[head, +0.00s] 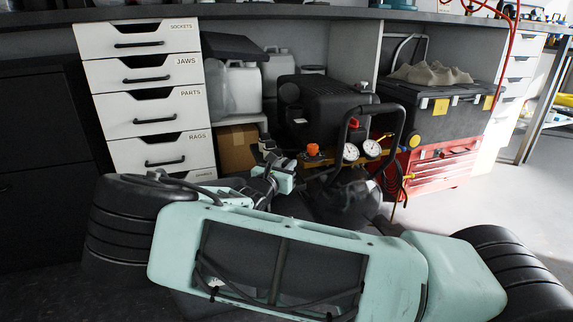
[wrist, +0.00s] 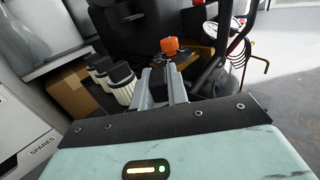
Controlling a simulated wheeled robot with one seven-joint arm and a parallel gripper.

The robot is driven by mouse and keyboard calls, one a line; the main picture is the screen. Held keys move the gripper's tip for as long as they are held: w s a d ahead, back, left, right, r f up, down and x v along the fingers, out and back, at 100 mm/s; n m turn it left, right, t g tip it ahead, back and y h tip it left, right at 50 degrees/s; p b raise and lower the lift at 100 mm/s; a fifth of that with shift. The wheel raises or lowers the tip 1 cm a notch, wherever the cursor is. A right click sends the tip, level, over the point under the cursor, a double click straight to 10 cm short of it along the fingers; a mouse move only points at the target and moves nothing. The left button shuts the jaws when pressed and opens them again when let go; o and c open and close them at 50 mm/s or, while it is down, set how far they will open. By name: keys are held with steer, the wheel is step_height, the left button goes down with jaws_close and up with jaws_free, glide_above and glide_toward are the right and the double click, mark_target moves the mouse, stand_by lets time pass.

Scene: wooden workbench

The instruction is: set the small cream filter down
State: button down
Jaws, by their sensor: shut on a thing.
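My gripper (wrist: 161,82) points away from me in the wrist view, its two grey fingers closed on a dark piece (wrist: 158,88). This looks like the black end of the small cream filter; no cream part of it shows between the fingers. Just left of the fingers stand pale ribbed filters with black caps, a nearer one (wrist: 121,86) and others behind it (wrist: 101,74). They look upright and close together. In the head view my gripper (head: 269,158) is small, in front of the low shelf, and what it holds is unclear.
A black compressor with an orange knob (wrist: 170,45) and gauges (head: 351,152) stands just beyond and right of my gripper. A cardboard box (head: 237,149) sits in the shelf behind. White drawers (head: 151,107) are at left, a red toolbox (head: 440,165) at right. Open floor lies farther right.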

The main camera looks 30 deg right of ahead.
steer(key=c, duration=1.4)
jaws_free()
steer(key=shift+f, duration=0.7)
steer(key=shift+s, duration=0.1)
steer(key=shift+r, duration=0.1)
steer(key=shift+r+b, duration=0.25)
steer(key=shift+b, duration=0.1)
steer(key=r+p+v, duration=0.1)
steer(key=p+v, duration=0.4)
steer(key=v, duration=0.6)
steer(key=s+a+f+m+g+y, duration=0.2)
steer(key=s+m+g+y, duration=0.15)
steer(key=s, duration=0.35)
steer(key=s+a+f+m+g+y, duration=0.25)
steer(key=s+m+g, duration=0.25)
steer(key=s, duration=0.3)
steer(key=s+a+r+m+y, duration=0.2)
steer(key=s+a+r+y, duration=0.1)
steer(key=s+a+r, duration=0.1)
steer(key=s+a+r+m+y, duration=0.3)
steer(key=s+a+r+y, duration=0.1)
steer(key=s, duration=0.3)
steer(key=s+a+r+m+y, duration=0.2)
steer(key=s+a+r+y, duration=0.1)
steer(key=s+a+r, duration=0.3)
steer(key=shift+a+r+m+y, duration=0.1)
steer(key=shift+a+m+y, duration=0.05)
steer(key=shift+m+y, duration=0.15)
